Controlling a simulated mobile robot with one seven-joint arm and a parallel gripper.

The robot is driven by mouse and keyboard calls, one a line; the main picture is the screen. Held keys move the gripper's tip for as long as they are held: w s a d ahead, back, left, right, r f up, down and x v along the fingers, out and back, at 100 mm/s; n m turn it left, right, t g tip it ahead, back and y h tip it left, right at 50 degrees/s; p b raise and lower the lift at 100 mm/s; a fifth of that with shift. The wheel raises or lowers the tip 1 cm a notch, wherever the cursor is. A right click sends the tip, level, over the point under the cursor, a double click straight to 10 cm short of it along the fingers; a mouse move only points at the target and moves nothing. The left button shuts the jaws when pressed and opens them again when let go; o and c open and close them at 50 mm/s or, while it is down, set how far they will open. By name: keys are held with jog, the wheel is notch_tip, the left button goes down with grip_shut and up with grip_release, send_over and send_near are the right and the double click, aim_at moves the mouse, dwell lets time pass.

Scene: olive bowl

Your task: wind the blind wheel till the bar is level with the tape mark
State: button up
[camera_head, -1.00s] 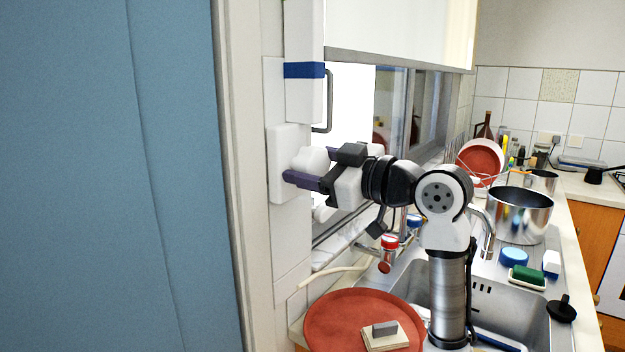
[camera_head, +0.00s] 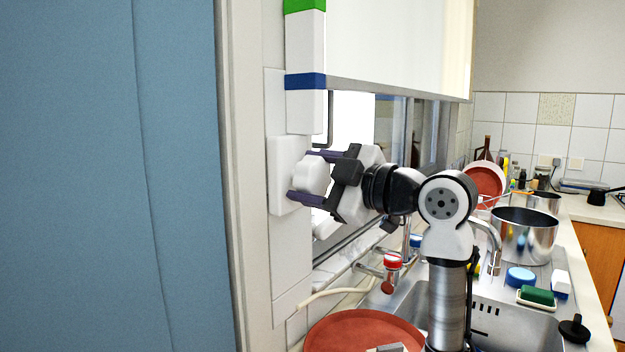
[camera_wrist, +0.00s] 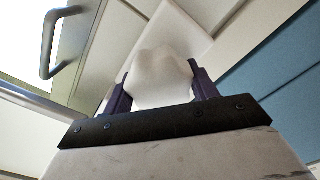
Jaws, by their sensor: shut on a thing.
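The white blind wheel (camera_head: 309,178) sits on a white wall plate (camera_head: 284,150) beside the window. My gripper (camera_head: 306,176) is shut on it, one purple finger above and one below. In the wrist view the lobed wheel (camera_wrist: 160,72) is between both fingers. The pale blind (camera_head: 395,40) has a grey bar (camera_head: 395,90) along its bottom edge. On the white strip left of it are a blue tape band (camera_head: 305,81) and a green one (camera_head: 305,5) higher up. In the picture the bar's left end is about level with the blue band, well below the green one.
A grey window handle (camera_head: 329,120) hangs just above my gripper. Below are the sink (camera_head: 490,300), a tap (camera_head: 490,235), a red-capped jar (camera_head: 392,270) and a round red tray (camera_head: 350,335). A steel pot (camera_head: 524,235) stands at the right. A blue panel (camera_head: 110,180) fills the left.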

jog(key=o, duration=1)
jog(key=b+v, duration=0.3)
jog(key=v, duration=1.1)
